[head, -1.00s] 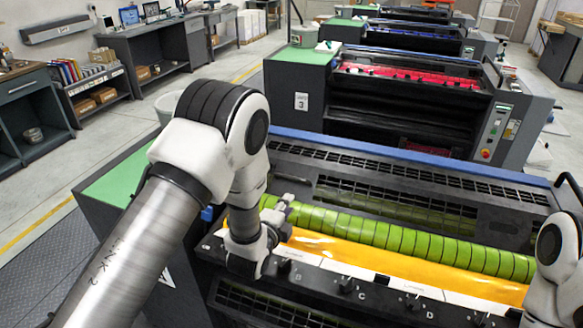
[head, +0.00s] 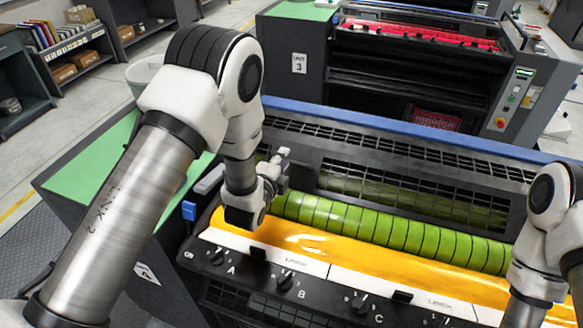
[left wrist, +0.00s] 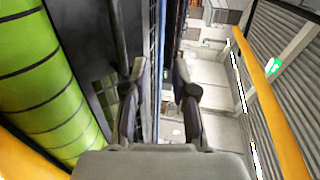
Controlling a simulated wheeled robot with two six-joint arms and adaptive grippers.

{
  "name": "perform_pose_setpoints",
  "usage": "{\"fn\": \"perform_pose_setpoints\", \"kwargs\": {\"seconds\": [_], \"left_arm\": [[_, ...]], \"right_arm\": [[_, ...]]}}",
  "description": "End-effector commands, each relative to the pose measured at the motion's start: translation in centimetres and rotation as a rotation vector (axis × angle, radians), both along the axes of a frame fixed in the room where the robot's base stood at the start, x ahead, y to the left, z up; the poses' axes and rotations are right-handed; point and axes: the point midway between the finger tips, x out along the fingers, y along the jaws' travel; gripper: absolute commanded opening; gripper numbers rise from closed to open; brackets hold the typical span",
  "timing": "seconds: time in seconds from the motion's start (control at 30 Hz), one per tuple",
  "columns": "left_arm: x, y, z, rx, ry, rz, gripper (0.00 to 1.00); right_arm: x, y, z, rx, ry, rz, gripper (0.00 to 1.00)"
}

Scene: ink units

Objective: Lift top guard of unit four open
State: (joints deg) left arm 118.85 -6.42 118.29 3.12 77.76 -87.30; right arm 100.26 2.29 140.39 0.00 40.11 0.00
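The near press has a black slotted top guard (head: 420,168) lying behind its green roller (head: 385,233). A blue strip (head: 400,128) runs along its back. The number of this press is not readable. My left gripper (head: 282,156) is at the left end of the roller, by the guard's left part; I cannot tell if it touches. In the left wrist view its two fingers (left wrist: 158,80) stand apart, with no clear object held between them. A grey bar (left wrist: 117,35) shows left of the fingers. My right arm is at the right edge; its gripper is out of frame.
Yellow ink (head: 330,245) lies in front of the roller, behind a panel of lettered knobs (head: 285,280). A green-topped cabinet (head: 95,180) stands at the left. A press marked 3 (head: 400,80) stands behind, with an aisle between.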

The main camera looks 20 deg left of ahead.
Motion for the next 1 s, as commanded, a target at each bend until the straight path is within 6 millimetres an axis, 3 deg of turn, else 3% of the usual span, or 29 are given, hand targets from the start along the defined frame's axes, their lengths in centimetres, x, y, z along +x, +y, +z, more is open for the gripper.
{"fn": "perform_pose_setpoints", "kwargs": {"seconds": [0.03, 0.3, 0.47, 0.8, 1.0], "left_arm": [[0.0, 0.0, -1.9, 0.000, 0.001, 0.000, 0.27], [0.0, 0.0, -6.2, 0.000, 0.000, 0.000, 0.27], [1.3, 0.0, -6.3, -0.001, -0.003, 0.000, 0.27], [7.0, -0.2, -7.5, -0.001, -0.001, 0.000, 0.27], [7.7, -0.2, -7.5, -0.001, 0.001, 0.000, 0.27]], "right_arm": [[0.0, 0.0, -1.9, 0.000, 0.000, 0.000, 0.40], [0.0, 0.0, -6.2, 0.000, 0.000, 0.000, 0.40], [0.0, 0.0, -6.3, 0.000, 0.000, 0.000, 0.40], [0.0, 0.0, -7.5, 0.000, 0.000, 0.000, 0.40], [0.0, 0.0, -7.5, 0.000, 0.000, 0.000, 0.40]]}}
